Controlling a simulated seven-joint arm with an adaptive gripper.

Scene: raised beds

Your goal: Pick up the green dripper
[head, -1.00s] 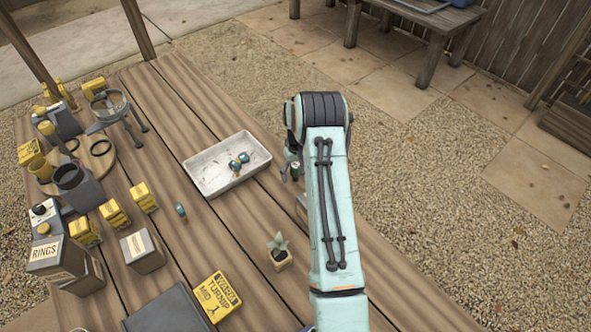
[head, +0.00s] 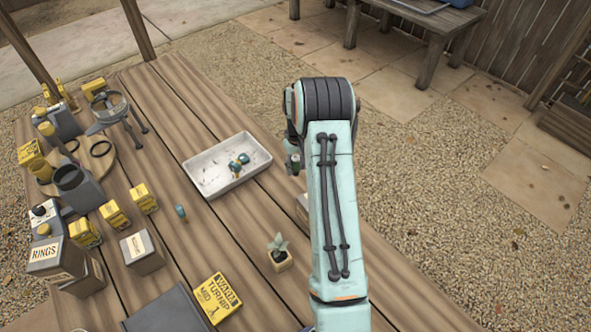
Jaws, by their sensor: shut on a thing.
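My gripper (head: 293,163) shows only as a small part at the left edge of my arm, right of the white tray (head: 212,188). My arm hides most of it. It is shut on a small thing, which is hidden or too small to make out. I cannot see clearly where the green dripper is. Two small blue-teal and yellow drippers (head: 240,162) lie in the tray.
A potted succulent (head: 279,255) stands near my arm. A yellow seed packet (head: 217,297) lies in front. Bare planks surround the tray.

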